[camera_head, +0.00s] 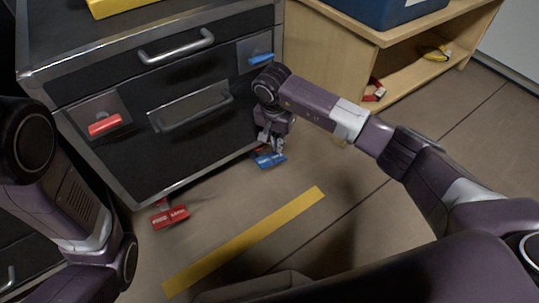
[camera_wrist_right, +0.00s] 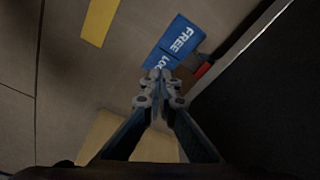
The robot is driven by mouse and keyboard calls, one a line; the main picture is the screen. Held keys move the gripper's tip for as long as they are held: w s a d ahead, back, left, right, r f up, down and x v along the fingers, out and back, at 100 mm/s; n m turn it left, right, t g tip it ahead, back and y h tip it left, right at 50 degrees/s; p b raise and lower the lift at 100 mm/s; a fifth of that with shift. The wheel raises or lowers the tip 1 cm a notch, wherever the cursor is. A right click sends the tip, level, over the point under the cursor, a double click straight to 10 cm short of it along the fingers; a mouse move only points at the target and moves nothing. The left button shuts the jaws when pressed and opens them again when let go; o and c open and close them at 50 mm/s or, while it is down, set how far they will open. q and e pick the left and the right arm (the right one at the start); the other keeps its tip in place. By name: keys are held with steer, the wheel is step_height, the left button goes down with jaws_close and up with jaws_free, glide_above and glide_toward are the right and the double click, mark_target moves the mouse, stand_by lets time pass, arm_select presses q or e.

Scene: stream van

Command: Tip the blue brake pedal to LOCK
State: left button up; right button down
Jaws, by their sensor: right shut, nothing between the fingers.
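The blue brake pedal (camera_head: 270,160) is low at the right front corner of the dark cabinet, just above the floor. In the right wrist view the pedal (camera_wrist_right: 181,36) shows FREE on one half and a partly covered word starting LO on the other. My right gripper (camera_head: 272,141) points down at the pedal from above, shut and empty. In the wrist view its fingertips (camera_wrist_right: 160,76) overlap the edge of the LO half; I cannot tell whether they touch it. My left arm shows at the left, but its gripper is out of view.
A red pedal (camera_head: 170,217) is at the cabinet's left front corner. The cabinet front (camera_head: 190,82) carries bar handles, a red lever (camera_head: 104,124) and a blue lever (camera_head: 261,59). A yellow strip (camera_head: 245,240) crosses the open floor. A wooden shelf (camera_head: 385,60) stands behind at right.

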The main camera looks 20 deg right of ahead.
mark_target(277, 157)
step_height(277, 157, up, 4)
steer(key=p, duration=0.3)
steer(key=shift+r, duration=0.2)
stand_by(0.5)
